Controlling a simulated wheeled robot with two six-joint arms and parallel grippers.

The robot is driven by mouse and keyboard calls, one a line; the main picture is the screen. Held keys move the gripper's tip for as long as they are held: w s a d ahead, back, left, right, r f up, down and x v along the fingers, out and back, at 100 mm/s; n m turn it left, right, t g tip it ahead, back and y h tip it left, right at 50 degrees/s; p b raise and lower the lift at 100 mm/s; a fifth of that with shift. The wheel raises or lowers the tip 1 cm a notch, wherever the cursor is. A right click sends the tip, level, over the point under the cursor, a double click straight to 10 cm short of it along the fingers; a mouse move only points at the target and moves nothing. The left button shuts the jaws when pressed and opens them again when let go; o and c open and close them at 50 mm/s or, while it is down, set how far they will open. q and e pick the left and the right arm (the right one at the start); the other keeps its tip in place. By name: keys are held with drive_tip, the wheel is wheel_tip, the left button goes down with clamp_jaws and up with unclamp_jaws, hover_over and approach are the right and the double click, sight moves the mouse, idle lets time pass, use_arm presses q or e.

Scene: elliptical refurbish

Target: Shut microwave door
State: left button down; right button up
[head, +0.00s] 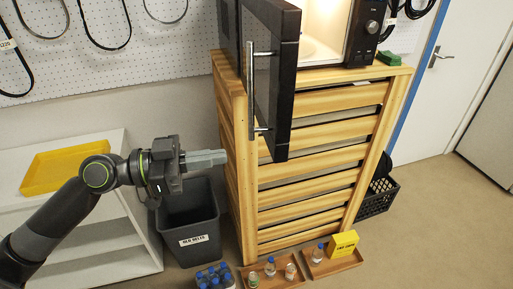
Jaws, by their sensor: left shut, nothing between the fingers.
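The microwave (350,30) stands on top of a slatted wooden cabinet (305,150), with its lit inside showing. Its dark door (285,75) stands open and swings out toward me, past the cabinet's front edge. A silver vertical bar handle (250,90) is on the door's left-facing side. My left gripper (222,157) is shut and empty, pointing right. In the picture it is left of and a little below the door and handle, apart from them. My right gripper is not in view.
A dark grey bin (190,222) stands below my left gripper. A white shelf unit (85,235) with a yellow tray (65,165) is at the left. Wooden trays (285,278) with small bottles and a yellow box (342,244) lie before the cabinet.

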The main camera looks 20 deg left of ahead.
sight(273, 149)
use_arm(q)
drive_tip(key=shift+p+x, duration=2.1)
drive_tip(key=shift+x, duration=1.85)
drive_tip(key=shift+w+d, duration=0.2)
drive_tip(key=shift+d, duration=0.1)
